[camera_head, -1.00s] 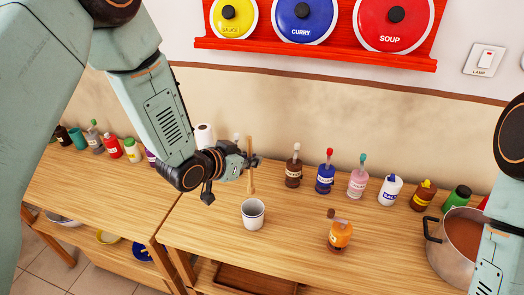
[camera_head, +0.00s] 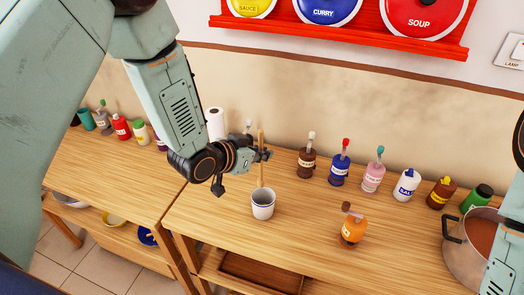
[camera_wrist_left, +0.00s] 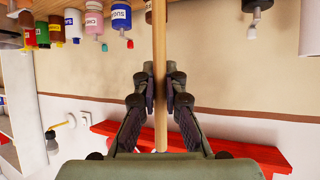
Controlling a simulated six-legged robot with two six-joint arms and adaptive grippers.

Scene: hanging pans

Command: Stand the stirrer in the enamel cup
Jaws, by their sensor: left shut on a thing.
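The stirrer is a thin wooden stick (camera_head: 261,173), held upright; it also runs up the middle of the left wrist view (camera_wrist_left: 160,100). My left gripper (camera_head: 262,155) is shut on it, with a finger on each side in the left wrist view (camera_wrist_left: 160,88). The white enamel cup (camera_head: 263,208) stands upright on the table, right below the gripper. The stirrer's lower end shows at the cup's back rim; I cannot tell whether it is inside the cup. My right gripper is out of view.
An orange bottle (camera_head: 352,231) stands right of the cup. Several bottles, among them a brown one (camera_head: 307,160) and a blue one (camera_head: 340,168), line the back. A steel pot (camera_head: 462,258) is at the right. Bare wood (camera_head: 215,210) lies left of the cup.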

